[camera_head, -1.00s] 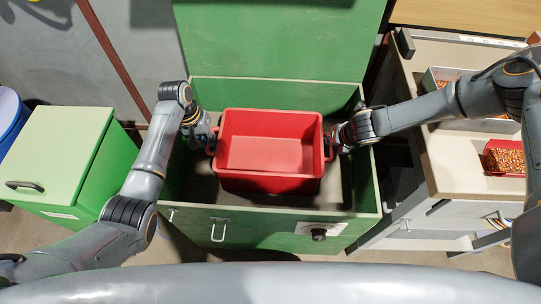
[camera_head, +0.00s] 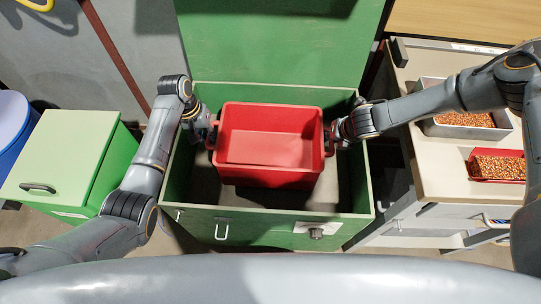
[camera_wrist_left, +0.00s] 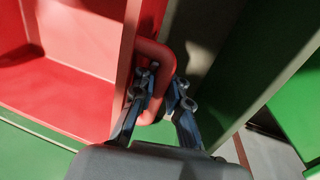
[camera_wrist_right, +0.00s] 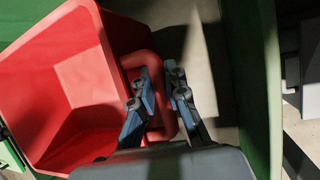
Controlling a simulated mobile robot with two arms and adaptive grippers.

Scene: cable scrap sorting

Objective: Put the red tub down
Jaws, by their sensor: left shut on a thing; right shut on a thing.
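The red tub (camera_head: 268,150) is empty and upright, held over the open green chest (camera_head: 350,205) in the head view. Dark chest floor shows in front of the tub; I cannot tell whether the tub touches it. My left gripper (camera_head: 211,133) is shut on the handle at the tub's left end; in the left wrist view its fingers (camera_wrist_left: 161,95) straddle the red handle (camera_wrist_left: 160,58). My right gripper (camera_head: 330,138) is shut on the handle at the right end; in the right wrist view its fingers (camera_wrist_right: 161,95) close around that handle (camera_wrist_right: 148,60).
The chest's raised green lid (camera_head: 280,45) stands behind it. A green cabinet (camera_head: 70,165) is at the left. On the right, a pale workbench (camera_head: 440,170) holds a metal tray (camera_head: 462,131) and a red tray (camera_head: 480,179) of copper bits.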

